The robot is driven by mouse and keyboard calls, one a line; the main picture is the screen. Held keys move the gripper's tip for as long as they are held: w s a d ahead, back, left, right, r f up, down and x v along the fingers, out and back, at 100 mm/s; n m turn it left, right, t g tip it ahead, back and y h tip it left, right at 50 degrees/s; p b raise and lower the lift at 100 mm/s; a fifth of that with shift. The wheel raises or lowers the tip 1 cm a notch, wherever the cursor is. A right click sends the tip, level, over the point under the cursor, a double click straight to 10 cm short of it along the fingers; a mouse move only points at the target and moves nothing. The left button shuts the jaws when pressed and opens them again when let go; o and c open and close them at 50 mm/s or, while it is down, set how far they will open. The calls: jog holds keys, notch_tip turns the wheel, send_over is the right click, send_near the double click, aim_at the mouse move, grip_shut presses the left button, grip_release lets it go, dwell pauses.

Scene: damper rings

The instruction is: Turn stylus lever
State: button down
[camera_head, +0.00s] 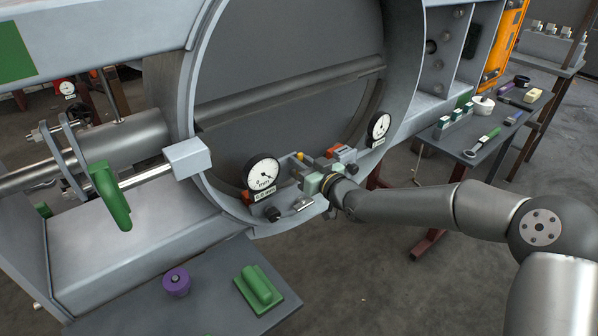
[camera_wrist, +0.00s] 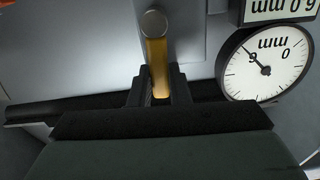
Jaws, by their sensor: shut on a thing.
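The stylus lever (camera_wrist: 158,66) is a yellow bar with a round grey end in the wrist view. It stands out between my gripper's two dark fingers (camera_wrist: 157,93), which are shut on its lower part. In the head view my gripper (camera_head: 312,181) is at the lower rim of the large round housing, between the two dial gauges. A small yellow piece (camera_head: 300,156) shows just beyond it, probably the lever. A dial gauge (camera_wrist: 265,66) marked mm is beside the lever in the wrist view, upside down.
The left dial gauge (camera_head: 263,174) and the right dial gauge (camera_head: 379,126) stand on the grey ring (camera_head: 196,110), close to my gripper. A lower-left bench (camera_head: 215,300) holds a purple knob (camera_head: 176,281) and a green block (camera_head: 259,290). A tool table (camera_head: 463,148) stands at right.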

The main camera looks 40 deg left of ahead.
jog(key=shift+s+f+n+b, duration=0.15)
jog(key=shift+f+n+b, duration=0.15)
jog(key=shift+n+b, duration=0.1)
jog(key=c, duration=1.3)
grip_release()
jog(key=shift+r, duration=0.3)
jog(key=shift+d, duration=0.1)
jog(key=shift+v, duration=0.85)
jog(key=v, duration=0.6)
